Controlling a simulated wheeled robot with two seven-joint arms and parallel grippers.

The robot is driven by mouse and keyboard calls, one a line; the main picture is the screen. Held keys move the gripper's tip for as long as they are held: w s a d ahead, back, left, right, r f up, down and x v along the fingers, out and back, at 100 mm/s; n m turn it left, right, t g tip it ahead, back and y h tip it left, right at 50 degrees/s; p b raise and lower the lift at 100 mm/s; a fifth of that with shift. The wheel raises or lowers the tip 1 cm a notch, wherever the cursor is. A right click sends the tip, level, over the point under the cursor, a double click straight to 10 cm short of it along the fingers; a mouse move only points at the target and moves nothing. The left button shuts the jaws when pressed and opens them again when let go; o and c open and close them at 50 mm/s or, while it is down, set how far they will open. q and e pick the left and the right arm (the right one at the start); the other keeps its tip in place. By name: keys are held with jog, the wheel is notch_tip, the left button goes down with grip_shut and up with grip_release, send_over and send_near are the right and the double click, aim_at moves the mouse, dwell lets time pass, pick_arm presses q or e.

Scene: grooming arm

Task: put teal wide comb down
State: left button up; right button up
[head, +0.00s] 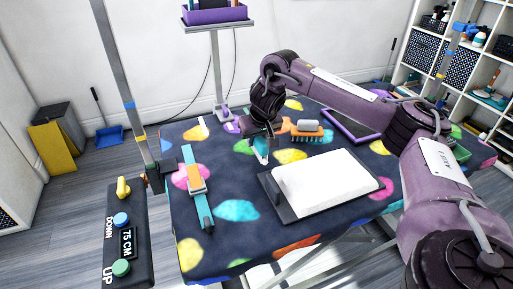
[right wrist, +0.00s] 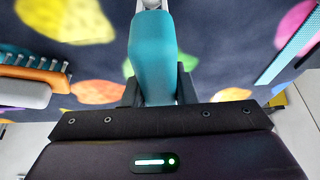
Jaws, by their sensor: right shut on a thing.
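The teal wide comb (right wrist: 153,55) is between the fingers of my right gripper (right wrist: 155,92) in the right wrist view, its teal handle pointing away from the palm. In the head view my right gripper (head: 261,138) hangs over the back middle of the spotted table (head: 238,210), and a small pale teal part of the comb (head: 261,155) shows below it. The gripper is shut on the comb. The rest of the comb is hidden by the fingers, and I cannot tell whether it touches the table. My left gripper is not in view.
An orange brush (head: 307,131) and a purple-framed tablet (head: 350,125) lie right of the gripper. A white pad on a dark board (head: 273,198) lies in front. A teal bar with an orange piece (head: 197,187) lies left. A grey pole (head: 133,100) rises at the table's left edge.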

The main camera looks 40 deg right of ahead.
notch_tip(320, 180, down, 3)
jog(key=shift+d+r, duration=0.1)
jog(key=shift+r, duration=0.05)
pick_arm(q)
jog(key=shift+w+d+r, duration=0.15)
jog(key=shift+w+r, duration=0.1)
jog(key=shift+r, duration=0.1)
pick_arm(e)
jog(key=o, duration=0.9)
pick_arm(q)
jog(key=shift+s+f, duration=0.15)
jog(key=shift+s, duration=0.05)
